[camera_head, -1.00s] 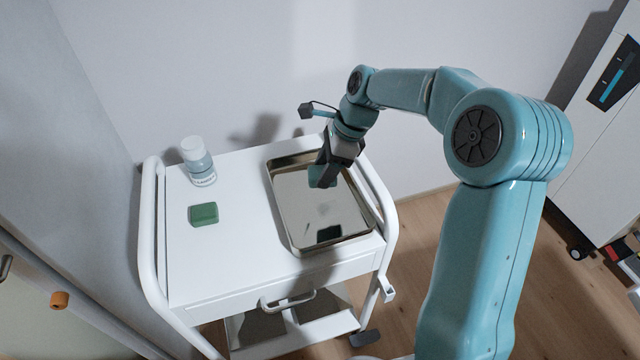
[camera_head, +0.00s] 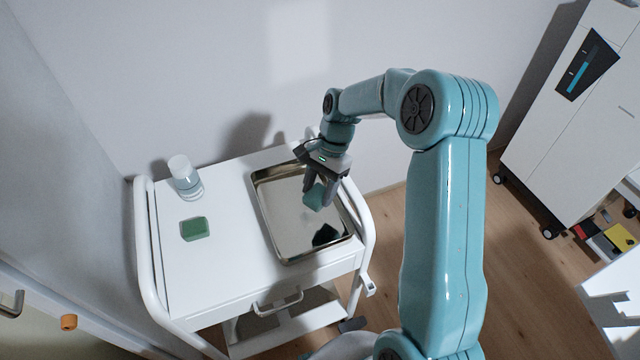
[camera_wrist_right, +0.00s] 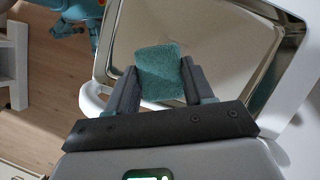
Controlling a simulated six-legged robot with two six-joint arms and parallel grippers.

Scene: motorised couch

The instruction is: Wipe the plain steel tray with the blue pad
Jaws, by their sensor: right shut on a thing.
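The plain steel tray (camera_head: 283,222) lies on the right side of a white cart's top. It also fills much of the right wrist view (camera_wrist_right: 235,48). My right gripper (camera_head: 319,194) is over the tray's right part, pointing down. It is shut on the blue-teal pad (camera_head: 313,198), which shows between both fingers in the right wrist view (camera_wrist_right: 161,72). I cannot tell whether the pad touches the tray. A dark reflection shows on the tray's near end. My left gripper is not in view.
Raised rails (camera_head: 147,245) edge the cart's sides. A wall stands close behind. A white cabinet (camera_head: 575,120) is at far right.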

